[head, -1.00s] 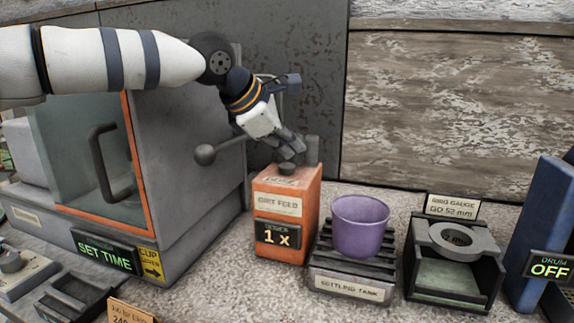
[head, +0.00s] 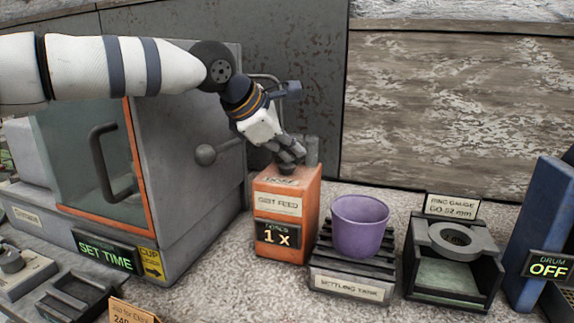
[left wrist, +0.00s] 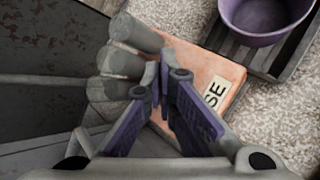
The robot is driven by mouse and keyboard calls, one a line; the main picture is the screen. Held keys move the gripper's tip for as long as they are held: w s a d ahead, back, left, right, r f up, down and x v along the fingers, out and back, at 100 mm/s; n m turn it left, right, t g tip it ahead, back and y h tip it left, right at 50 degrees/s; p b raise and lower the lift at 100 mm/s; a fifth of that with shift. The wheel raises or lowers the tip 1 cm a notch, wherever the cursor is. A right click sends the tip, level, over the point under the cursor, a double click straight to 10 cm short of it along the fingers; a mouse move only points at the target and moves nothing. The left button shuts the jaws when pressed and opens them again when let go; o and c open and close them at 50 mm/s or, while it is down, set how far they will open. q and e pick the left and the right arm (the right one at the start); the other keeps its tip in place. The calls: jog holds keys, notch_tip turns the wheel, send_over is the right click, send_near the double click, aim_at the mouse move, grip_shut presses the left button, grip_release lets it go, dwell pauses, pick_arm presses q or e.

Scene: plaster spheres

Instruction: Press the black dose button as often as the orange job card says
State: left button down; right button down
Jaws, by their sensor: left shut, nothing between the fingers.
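The orange grit feed box (head: 304,205) stands upright on the speckled bench; its front display (head: 278,236) reads "1 x". My left gripper (head: 290,160) is shut and empty, pointing down over the box top. Its fingertips hide the black dose button, so I cannot tell whether they touch or press it. In the left wrist view, the shut fingers (left wrist: 160,85) are over the orange top (left wrist: 205,68), and the button is hidden there too. The orange job card (head: 133,312) is cut off at the bottom edge; only "Job for" and "240" partly show.
A purple cup (head: 360,226) stands on the settling tank rack (head: 347,286) right of the box. A ring gauge (head: 452,242) and blue drum unit (head: 543,235) stand farther right. A grey cabinet (head: 190,170) with a knob (head: 205,155) is close on the left.

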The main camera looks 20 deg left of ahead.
aim_at(289, 166)
pick_arm(q)
jog(key=shift+f, duration=0.6)
dwell(0.5)
jog(key=shift+r, duration=1)
jog(key=shift+r, duration=2.55)
